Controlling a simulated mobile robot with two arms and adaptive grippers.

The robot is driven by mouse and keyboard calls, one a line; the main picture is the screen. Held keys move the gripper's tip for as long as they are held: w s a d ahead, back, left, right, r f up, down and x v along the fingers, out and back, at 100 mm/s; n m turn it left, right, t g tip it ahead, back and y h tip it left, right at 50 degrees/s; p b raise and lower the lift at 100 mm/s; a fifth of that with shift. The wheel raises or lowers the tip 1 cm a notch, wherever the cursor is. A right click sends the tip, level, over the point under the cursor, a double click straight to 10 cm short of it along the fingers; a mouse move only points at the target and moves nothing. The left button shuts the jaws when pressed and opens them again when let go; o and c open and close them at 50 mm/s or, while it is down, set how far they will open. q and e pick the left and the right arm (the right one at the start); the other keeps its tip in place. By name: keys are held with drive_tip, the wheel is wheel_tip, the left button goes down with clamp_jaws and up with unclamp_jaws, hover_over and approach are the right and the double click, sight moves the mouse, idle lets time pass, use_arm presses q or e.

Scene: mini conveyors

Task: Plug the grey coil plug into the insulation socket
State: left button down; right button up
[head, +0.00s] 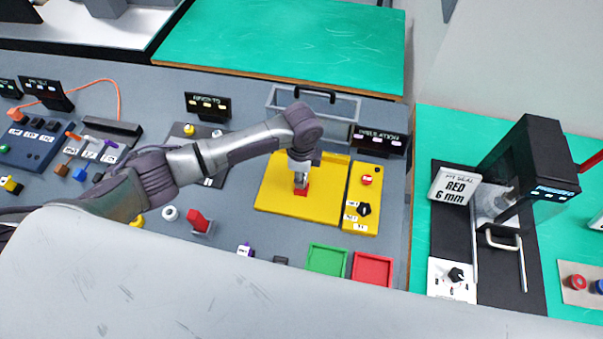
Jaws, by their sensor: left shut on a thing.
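My left gripper (300,183) points down over the yellow plate (272,201) in front of the display lettered "INSULATION" (377,138). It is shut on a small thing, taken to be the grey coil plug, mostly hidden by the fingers. A red block (302,192) shows right at the fingertips, on the yellow plate. I cannot tell whether the held thing touches or sits in it, and no separate socket opening can be made out. My right gripper is not in view.
Beside the plate is a yellow panel (359,218) with a red button and a black knob. Green (326,261) and red (372,269) trays lie nearer me. A purple-topped piece (245,249) and a dark grey block (280,260) lie left of them. A clear-walled frame (343,108) stands behind.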

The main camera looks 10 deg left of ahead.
use_arm(q)
drive_tip(key=shift+p, duration=0.3)
drive_tip(key=shift+f+b, duration=0.85)
drive_tip(key=shift+f, duration=0.45)
idle(0.3)
drive_tip(key=c, duration=0.8)
unclamp_jaws()
wheel_tip(320, 180, up, 12)
drive_tip(key=shift+s+f, duration=0.15)
